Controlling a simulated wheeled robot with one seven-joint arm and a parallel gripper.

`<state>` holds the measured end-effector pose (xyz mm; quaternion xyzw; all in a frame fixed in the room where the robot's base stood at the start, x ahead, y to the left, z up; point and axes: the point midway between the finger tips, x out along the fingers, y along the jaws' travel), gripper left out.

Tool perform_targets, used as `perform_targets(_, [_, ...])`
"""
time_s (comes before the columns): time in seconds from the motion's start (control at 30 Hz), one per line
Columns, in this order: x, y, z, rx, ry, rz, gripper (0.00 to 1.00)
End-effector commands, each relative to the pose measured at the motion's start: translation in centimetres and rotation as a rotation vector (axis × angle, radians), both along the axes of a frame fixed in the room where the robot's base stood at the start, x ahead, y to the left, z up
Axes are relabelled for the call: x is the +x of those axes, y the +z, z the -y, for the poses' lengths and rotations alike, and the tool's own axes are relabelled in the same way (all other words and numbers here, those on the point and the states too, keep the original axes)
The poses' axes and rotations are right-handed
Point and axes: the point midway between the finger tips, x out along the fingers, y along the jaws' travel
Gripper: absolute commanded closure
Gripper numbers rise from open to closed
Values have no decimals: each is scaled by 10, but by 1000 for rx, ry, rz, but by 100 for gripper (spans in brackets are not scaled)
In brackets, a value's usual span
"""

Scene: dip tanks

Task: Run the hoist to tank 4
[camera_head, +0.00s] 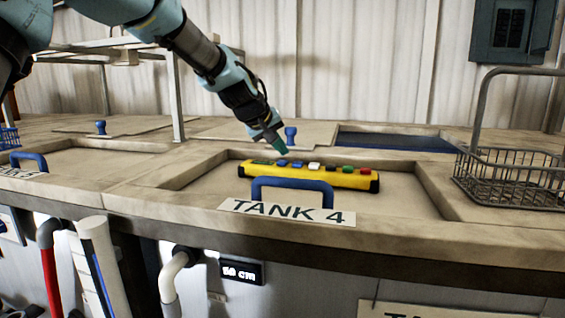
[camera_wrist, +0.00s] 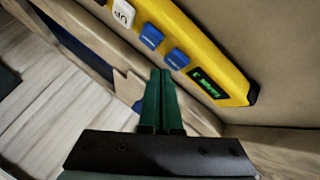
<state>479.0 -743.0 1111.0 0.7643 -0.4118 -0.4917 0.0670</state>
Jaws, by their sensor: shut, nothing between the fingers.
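A yellow control pendant (camera_head: 310,176) lies on the tank 4 lid (camera_head: 400,192), behind its blue handle (camera_head: 292,184). The "TANK 4" label (camera_head: 287,212) is on the front rim. The pendant has a row of coloured buttons, among them blue, white, green and red ones. In the wrist view the pendant (camera_wrist: 205,45) shows a small green-lit display (camera_wrist: 208,84), two blue buttons (camera_wrist: 151,36) and a white button (camera_wrist: 123,12). My gripper (camera_head: 281,149) is shut and empty, near the pendant's far side. Its green fingertips (camera_wrist: 160,72) appear close to the blue buttons; I cannot tell if they touch.
A wire basket (camera_head: 515,178) with a tall handle stands at the right. An open tank of dark blue liquid (camera_head: 395,141) is behind. A blue knob (camera_head: 291,135) stands behind my gripper. Another blue-handled lid (camera_head: 30,161) is at left. Pipes and a "50 cm" readout (camera_head: 241,271) are below the counter.

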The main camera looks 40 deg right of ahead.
Motion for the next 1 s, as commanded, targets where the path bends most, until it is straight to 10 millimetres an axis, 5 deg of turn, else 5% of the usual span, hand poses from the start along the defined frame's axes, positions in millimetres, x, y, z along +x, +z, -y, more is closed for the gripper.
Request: perform_targets(1.0, [0,-13,0,1,-1,-1,100])
